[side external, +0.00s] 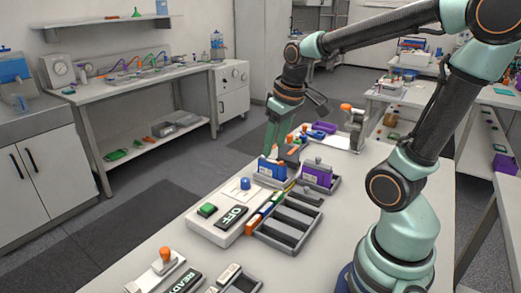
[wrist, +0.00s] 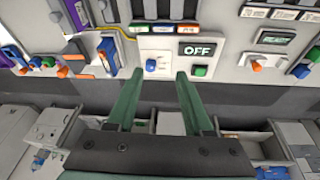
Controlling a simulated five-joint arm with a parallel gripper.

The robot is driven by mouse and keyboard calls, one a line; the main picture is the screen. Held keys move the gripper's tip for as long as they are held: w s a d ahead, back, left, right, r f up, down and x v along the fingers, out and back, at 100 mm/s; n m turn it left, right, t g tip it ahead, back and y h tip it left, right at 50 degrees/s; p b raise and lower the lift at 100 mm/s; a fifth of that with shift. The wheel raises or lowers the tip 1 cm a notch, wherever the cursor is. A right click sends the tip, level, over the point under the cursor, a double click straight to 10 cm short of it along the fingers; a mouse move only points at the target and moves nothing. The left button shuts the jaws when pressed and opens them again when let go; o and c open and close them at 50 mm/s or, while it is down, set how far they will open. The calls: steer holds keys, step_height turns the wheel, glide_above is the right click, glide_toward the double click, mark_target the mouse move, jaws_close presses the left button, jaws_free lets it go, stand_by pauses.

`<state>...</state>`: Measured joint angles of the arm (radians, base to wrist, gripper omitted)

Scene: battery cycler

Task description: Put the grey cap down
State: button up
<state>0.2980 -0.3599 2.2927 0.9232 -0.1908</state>
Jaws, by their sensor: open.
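My gripper (side external: 274,150) is open, above the far-left part of the white bench, beside the blue block (side external: 271,169). In the wrist view its two green fingers (wrist: 161,76) are spread with nothing held between them. A small grey piece (side external: 318,160) tops the purple block (side external: 316,175); I cannot tell for sure whether it is the grey cap. No other grey cap can be made out clearly.
A white panel (side external: 216,226) carries an OFF display (side external: 233,216), a green button (side external: 207,209) and a blue knob (side external: 245,183). A dark slotted tray (side external: 287,222) lies to its right. An orange-topped fixture (side external: 164,256) and a READY display (side external: 181,281) are in front.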

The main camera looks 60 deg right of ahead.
steer(key=s+a+r+n+t+y, duration=0.1)
steer(key=s+a+r+t, duration=0.1)
steer(key=a, duration=0.7)
steer(key=shift+s+a+r+t, duration=0.2)
steer(key=shift+a+r+t, duration=0.1)
